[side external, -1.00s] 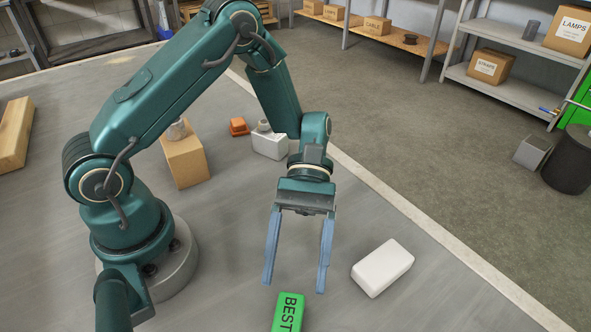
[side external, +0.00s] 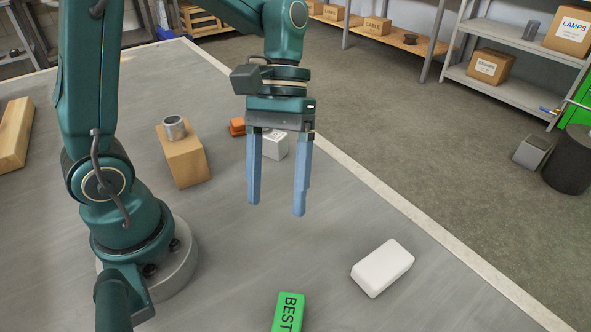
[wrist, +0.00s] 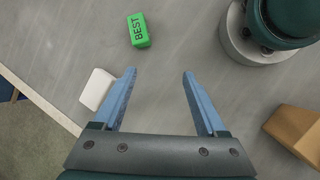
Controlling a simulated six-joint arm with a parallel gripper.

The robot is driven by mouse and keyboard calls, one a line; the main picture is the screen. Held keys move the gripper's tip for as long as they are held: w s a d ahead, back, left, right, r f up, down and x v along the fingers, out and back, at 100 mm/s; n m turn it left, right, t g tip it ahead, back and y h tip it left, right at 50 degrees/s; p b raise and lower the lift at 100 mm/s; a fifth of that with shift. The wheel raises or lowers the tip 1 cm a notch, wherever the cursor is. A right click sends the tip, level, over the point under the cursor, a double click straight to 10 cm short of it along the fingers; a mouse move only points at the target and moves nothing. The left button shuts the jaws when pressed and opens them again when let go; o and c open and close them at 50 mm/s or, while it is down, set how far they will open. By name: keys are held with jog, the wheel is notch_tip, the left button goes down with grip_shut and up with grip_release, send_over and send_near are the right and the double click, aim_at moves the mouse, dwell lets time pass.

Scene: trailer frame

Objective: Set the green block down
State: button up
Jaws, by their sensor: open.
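My gripper (side external: 277,208) is open and empty, fingers pointing down, raised above the surface and well apart from the block. In the wrist view the gripper (wrist: 158,72) also shows nothing between its blue fingers.
A white block (side external: 383,268) lies right of the green block. Another wooden block (side external: 14,134) lies far left.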

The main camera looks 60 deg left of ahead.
jog(key=s+a+r+m+t+y, duration=0.2)
jog(key=a+r+m+t+y, duration=0.2)
jog(key=t, duration=0.5)
jog(key=shift+s+a+r+m, duration=0.25)
jog(key=shift+s+a+m, duration=0.2)
jog(key=shift+a, duration=0.2)
